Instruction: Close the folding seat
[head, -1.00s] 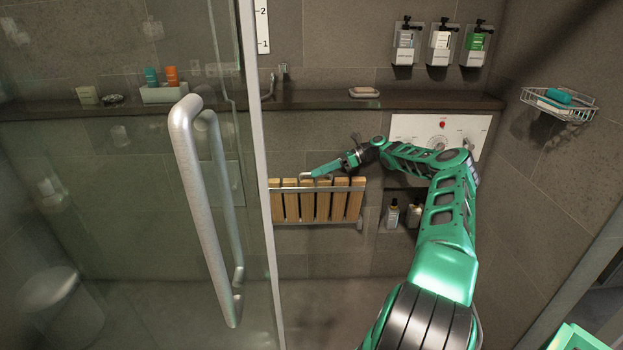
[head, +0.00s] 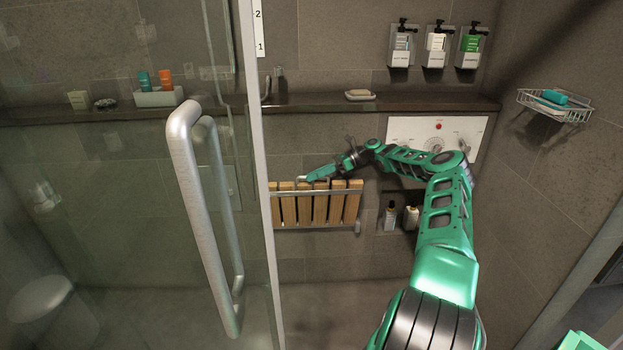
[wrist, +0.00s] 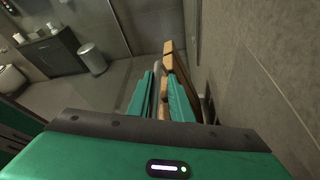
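The folding seat (head: 335,208) is a row of light wooden slats with metal rails, mounted low on the tiled wall. In the head view its slats hang nearly upright below the shelf. My gripper (head: 306,182) is at the seat's upper edge, coming from the right. In the wrist view, my green fingers (wrist: 162,98) stand a little apart, with wood of the seat (wrist: 172,64) and a grey rail (wrist: 157,70) showing at and between them. Whether they press on the seat is not clear. The seat's lower part is hidden in the wrist view.
A glass door with a long metal handle (head: 190,190) stands at the left front. A dark shelf (head: 420,102) runs above the seat. A control panel (head: 465,130) and a niche with bottles (head: 390,215) are to the right.

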